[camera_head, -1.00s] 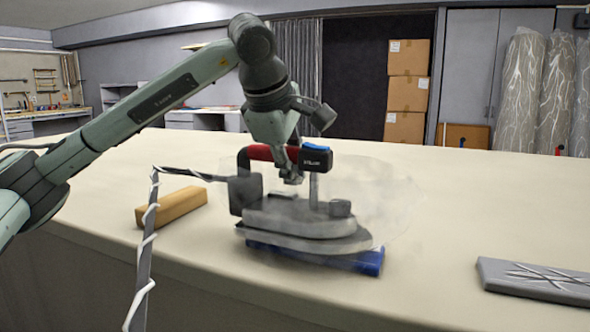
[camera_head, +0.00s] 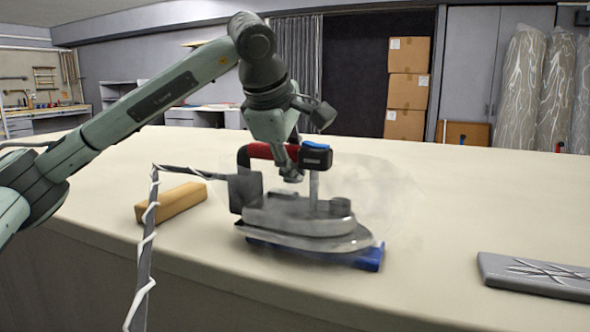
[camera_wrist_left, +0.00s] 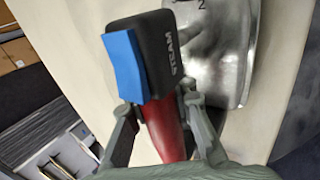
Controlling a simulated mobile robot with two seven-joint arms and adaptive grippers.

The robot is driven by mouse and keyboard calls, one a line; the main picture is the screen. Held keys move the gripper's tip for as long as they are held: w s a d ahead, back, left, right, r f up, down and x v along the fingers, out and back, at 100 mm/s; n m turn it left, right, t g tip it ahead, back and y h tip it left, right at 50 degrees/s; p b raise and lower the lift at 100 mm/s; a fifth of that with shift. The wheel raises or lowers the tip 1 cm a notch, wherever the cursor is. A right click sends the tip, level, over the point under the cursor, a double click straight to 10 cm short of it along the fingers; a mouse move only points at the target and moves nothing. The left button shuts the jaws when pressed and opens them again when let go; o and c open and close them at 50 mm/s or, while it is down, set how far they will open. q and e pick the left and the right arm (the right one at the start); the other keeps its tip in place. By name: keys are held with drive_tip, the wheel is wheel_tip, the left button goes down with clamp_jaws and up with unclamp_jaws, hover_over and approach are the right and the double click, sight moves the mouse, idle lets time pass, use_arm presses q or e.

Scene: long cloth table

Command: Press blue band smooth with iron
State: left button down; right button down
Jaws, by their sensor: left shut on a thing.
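The iron (camera_head: 305,228) has a grey metal body and a red handle (camera_head: 261,151) with a black, blue-topped end. It rests over the blue band (camera_head: 368,258), which shows along the front and at the right end; the rest is hidden beneath the iron. Steam hangs around the iron. My left gripper (camera_head: 290,172) is shut on the red handle from above. In the left wrist view the fingers (camera_wrist_left: 165,115) lie either side of the handle, with the black end marked STEAM (camera_wrist_left: 165,45) and the blue button (camera_wrist_left: 123,65). My right gripper is not in view.
A wooden block (camera_head: 171,203) lies left of the iron on the cream cloth table (camera_head: 440,190). A grey slab with crossed light lines (camera_head: 535,276) lies at the right. A stand with a white spiral cord (camera_head: 146,240) rises at the front left. The cloth between iron and slab is clear.

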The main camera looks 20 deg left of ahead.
use_arm(q)
drive_tip(key=shift+f+b, duration=0.55)
drive_tip(key=shift+s+f, duration=0.15)
drive_tip(key=shift+f, duration=0.05)
idle(1.8)
drive_tip(key=shift+r, duration=0.1)
drive_tip(key=shift+r+p, duration=0.7)
drive_tip(key=shift+r, duration=0.05)
drive_tip(key=shift+r+p, duration=1.95)
drive_tip(key=shift+r, duration=1)
wheel_tip(320, 180, up, 6)
drive_tip(key=p, duration=0.1)
drive_tip(key=shift+p, duration=0.3)
